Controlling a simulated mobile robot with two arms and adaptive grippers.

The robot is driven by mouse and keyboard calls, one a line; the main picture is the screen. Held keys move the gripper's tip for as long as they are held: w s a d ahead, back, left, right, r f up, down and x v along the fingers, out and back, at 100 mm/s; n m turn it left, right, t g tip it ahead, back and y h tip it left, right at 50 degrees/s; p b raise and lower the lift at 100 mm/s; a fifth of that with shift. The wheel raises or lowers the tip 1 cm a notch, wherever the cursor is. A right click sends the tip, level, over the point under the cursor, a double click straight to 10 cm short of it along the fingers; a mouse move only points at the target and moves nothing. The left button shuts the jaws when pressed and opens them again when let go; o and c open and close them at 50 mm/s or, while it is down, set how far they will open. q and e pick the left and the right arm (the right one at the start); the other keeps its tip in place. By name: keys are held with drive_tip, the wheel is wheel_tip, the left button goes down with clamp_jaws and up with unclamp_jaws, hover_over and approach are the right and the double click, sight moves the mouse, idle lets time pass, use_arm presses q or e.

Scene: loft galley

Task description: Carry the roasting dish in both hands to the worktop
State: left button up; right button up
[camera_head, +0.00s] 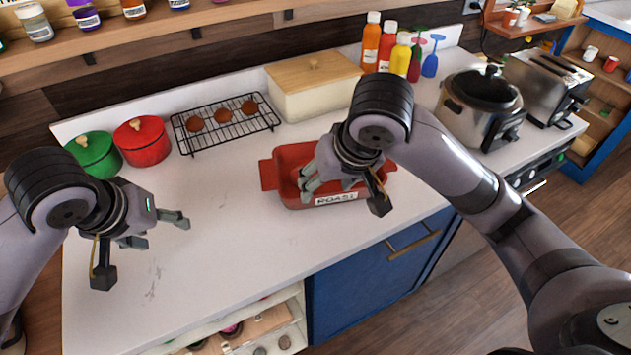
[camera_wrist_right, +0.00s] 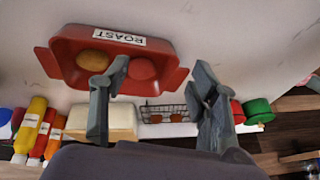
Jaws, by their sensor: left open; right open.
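The red roasting dish (camera_head: 285,190) with a ROAST label sits on the white worktop. In the right wrist view the dish (camera_wrist_right: 75,72) holds a tan round item (camera_wrist_right: 96,59) and a red round item (camera_wrist_right: 140,68). My right gripper (camera_head: 308,178) is open above the dish and hides part of its inside and right side. In its wrist view, one finger overlaps the dish and one handle shows between the fingers; I see no grip on it. My left gripper (camera_head: 160,230) is open and empty over bare worktop, left of the dish and apart from it.
A wire rack (camera_head: 225,125) with brown round items, a lidded cream box (camera_head: 315,98), and red (camera_head: 142,145) and green (camera_head: 92,158) pots stand behind. Bottles (camera_head: 385,50), a cooker (camera_head: 480,105) and a toaster (camera_head: 545,85) stand right. Worktop (camera_head: 220,195) left of the dish is clear.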

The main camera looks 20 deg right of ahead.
use_arm(q)
drive_tip(key=shift+d, duration=0.3)
use_arm(e)
drive_tip(key=d+v, duration=0.1)
drive_tip(key=v, duration=1)
drive_tip(key=shift+d+r, duration=0.25)
